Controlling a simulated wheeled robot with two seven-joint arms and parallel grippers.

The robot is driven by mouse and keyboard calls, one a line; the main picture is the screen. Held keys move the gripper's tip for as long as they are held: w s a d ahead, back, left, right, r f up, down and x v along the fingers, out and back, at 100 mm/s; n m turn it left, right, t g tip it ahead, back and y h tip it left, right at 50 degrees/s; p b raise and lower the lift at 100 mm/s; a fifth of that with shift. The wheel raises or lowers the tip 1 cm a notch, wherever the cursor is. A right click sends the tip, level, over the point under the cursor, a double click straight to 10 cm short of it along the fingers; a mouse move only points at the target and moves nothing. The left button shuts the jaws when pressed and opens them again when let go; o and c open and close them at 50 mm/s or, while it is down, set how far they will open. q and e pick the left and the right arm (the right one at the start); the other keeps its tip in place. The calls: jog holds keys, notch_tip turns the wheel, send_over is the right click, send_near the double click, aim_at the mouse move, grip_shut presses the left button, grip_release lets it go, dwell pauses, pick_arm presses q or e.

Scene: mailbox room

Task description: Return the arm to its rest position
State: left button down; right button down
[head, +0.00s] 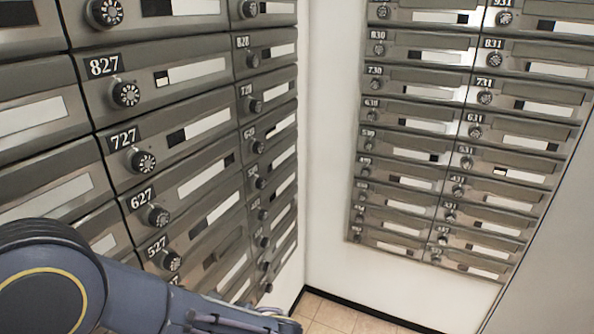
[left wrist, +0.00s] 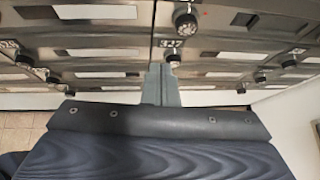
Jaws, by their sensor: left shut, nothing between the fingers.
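My left arm (head: 150,300) comes in from the lower left of the head view, in front of the left wall of mailboxes (head: 165,190). My left gripper lies at the bottom edge of that view, partly cut off, low by the mailboxes. In the left wrist view my left gripper (left wrist: 160,85) has its fingers together with nothing between them. The fingers point toward the mailbox fronts, just below a dial lock (left wrist: 173,57) by a number plate. I cannot tell whether they touch the fronts. My right gripper is not in view.
A second bank of mailboxes (head: 450,130) hangs on the right wall. A white wall corner (head: 330,150) and a tiled floor (head: 335,312) lie between the banks. Round dial locks, such as the one at mailbox 827 (head: 126,94), stick out from the fronts.

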pick_arm(q)
jog(key=s+a+n+g+h, duration=0.5)
jog(key=s+n+h, duration=0.2)
jog(key=s+n, duration=0.45)
jog(key=s+d+r+n+t+h, duration=0.2)
jog(key=d+r+n+t+h, duration=0.2)
jog(key=n, duration=0.9)
jog(key=shift+s+r+n+t+h, duration=0.3)
jog(key=shift+s+n+t+h, duration=0.15)
jog(key=shift+h, duration=0.95)
